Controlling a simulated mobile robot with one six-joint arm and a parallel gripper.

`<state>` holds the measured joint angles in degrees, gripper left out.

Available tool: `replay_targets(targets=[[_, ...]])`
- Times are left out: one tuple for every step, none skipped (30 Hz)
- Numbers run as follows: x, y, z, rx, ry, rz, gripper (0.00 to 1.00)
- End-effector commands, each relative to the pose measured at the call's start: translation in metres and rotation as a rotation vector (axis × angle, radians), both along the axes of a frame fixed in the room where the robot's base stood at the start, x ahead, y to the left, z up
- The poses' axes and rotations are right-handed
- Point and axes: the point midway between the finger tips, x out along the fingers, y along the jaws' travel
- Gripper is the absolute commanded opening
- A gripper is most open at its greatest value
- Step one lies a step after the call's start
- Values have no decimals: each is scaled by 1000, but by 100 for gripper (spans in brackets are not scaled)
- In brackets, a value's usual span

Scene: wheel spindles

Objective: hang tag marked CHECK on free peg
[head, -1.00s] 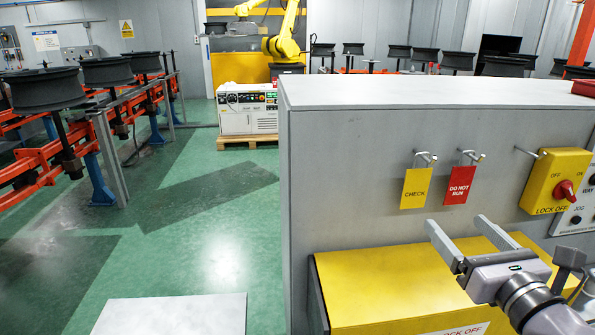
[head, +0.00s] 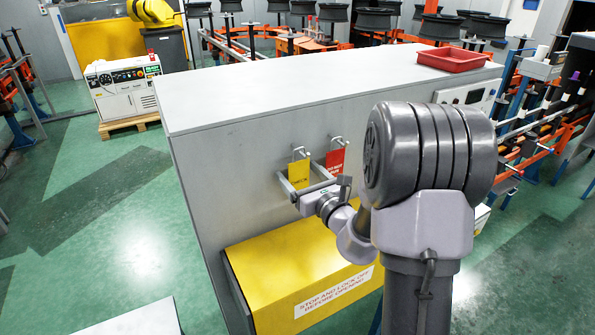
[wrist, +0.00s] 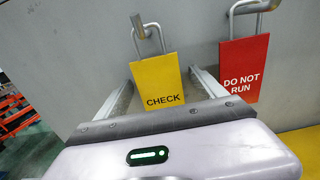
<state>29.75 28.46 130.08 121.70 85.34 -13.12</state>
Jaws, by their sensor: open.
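The yellow CHECK tag (head: 299,174) hangs by its wire loop from a peg (wrist: 137,22) on the grey cabinet's front. It also shows in the wrist view (wrist: 158,83). My gripper (wrist: 161,77) is open, with one finger on each side of the CHECK tag, apart from its edges in the wrist view. In the head view my gripper (head: 297,172) is at the same tag. The red DO NOT RUN tag (wrist: 243,68) hangs from the peg to the right, close to my right finger. The bare peg seen earlier farther right is hidden behind my arm now.
The grey cabinet (head: 215,105) has a flat top with a red tray (head: 455,60) at its right. A yellow box (head: 290,270) juts out below the tags. The yellow lock-off switch is hidden. Green floor lies open at left.

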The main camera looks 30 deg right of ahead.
Motion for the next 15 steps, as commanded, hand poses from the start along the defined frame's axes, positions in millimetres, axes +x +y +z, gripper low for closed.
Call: replay_targets(targets=[[2, 0, 0, 0, 0, 1, 80], [3, 0, 0, 0, 0, 1, 80], [3, 0, 0, 1, 0, 0, 80], [4, 0, 0, 1, 0, 0, 80], [3, 0, 0, 1, 1, 0, 80], [3, 0, 0, 1, 1, 0, 80], [3, 0, 0, 1, 0, 0, 80], [3, 0, 0, 1, 1, 0, 80], [3, 0, 0, 1, 0, 0, 76], [3, 0, 0, 1, 0, 0, 70], [3, 0, 0, 1, 0, 0, 64], [3, 0, 0, 1, 0, 0, 56], [3, 0, 0, 1, 0, 0, 51], [3, 0, 1, 1, 0, 0, 45], [3, 0, 1, 1, 0, 0, 37]])
